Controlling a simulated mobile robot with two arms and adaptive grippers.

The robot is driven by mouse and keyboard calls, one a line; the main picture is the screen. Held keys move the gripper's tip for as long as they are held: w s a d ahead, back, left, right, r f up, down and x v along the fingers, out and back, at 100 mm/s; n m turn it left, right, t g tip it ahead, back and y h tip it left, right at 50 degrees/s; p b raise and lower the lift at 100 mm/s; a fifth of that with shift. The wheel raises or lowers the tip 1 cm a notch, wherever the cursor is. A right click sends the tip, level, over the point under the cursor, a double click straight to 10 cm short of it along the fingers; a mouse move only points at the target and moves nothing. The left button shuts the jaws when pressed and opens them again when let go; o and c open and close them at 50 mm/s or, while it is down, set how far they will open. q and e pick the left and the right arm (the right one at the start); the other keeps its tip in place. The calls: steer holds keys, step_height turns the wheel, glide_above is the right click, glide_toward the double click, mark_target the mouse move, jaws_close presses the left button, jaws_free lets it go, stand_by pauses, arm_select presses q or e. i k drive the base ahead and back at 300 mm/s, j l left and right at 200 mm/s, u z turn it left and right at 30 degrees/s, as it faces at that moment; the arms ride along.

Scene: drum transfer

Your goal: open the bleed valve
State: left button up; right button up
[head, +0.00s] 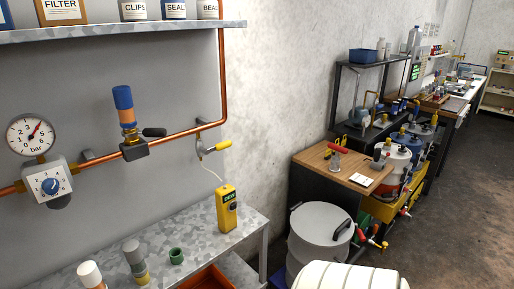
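A copper pipe (181,137) runs along the grey wall panel. It carries a round pressure gauge (30,134) marked "bar" with a red needle, and a grey regulator box (46,182) with a blue knob. Further right is a fitting with a blue and orange cylinder (124,105) standing upright and a black handle (154,132) pointing right. No label shows which is the bleed valve. Neither gripper is in view.
A metal bench (250,217) below holds a yellow handheld meter (227,208), a green ring (176,256) and bottles. A shelf (110,32) with labelled boxes hangs above. A grey lidded drum (318,225) stands right of the bench. Floor is clear at far right.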

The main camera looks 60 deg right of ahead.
mark_target(217, 147)
steer(key=k+l+z, duration=0.1)
steer(key=z, duration=1.5)
steer(key=i+l+z, duration=0.2)
steer(key=i+l, duration=0.35)
steer(key=i, duration=0.05)
